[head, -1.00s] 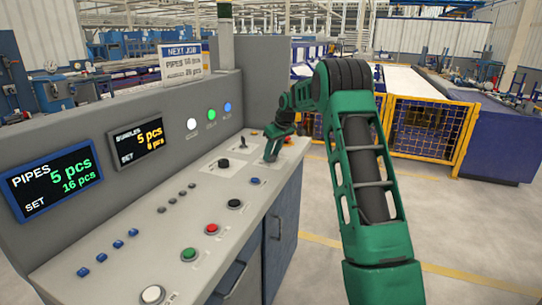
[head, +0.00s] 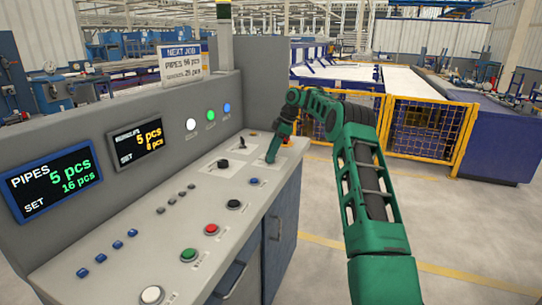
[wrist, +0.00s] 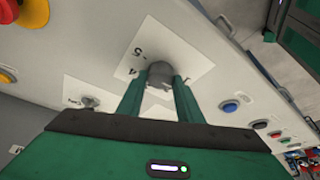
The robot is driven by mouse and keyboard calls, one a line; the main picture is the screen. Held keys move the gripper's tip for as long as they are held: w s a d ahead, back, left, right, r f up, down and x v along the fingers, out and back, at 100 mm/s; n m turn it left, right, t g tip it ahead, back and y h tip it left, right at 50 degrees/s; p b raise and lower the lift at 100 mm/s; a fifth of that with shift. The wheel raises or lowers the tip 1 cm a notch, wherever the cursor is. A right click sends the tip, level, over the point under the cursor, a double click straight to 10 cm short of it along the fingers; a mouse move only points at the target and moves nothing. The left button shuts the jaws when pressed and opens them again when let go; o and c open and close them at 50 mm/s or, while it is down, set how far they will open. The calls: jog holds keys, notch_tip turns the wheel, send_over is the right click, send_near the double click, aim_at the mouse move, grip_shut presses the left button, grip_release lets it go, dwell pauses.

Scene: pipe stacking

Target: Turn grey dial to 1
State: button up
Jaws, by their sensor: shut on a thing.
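The grey dial (wrist: 160,74) sits on a white label plate (wrist: 178,52) on the control panel, in the upper middle of the wrist view. Markings that look like 5 and 4 show on the plate to the left of the dial. My gripper (wrist: 160,84) is shut on the dial, one green finger on each side. The dial's pointer and the rest of its scale are hidden or too unclear to read. In the head view my gripper (head: 271,156) reaches down to the far right part of the panel and the dial cannot be made out.
In the wrist view a yellow and red button (wrist: 8,12) lies at the upper left.

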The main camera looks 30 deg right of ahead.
jog(key=shift+o, duration=0.4)
jog(key=shift+w+d+r+n, duration=0.2)
jog(key=shift+w+d+n, duration=0.1)
jog(key=shift+n, duration=0.6)
jog(key=shift+r+g, duration=0.1)
jog(key=shift+g, duration=0.2)
jog(key=o, duration=0.9)
jog(key=shift+o, duration=0.3)
jog(key=shift+f, duration=0.2)
jog(key=shift+s, duration=0.1)
jog(key=v, duration=0.5)
jog(key=shift+w, duration=0.3)
jog(key=shift+v, duration=1.35)
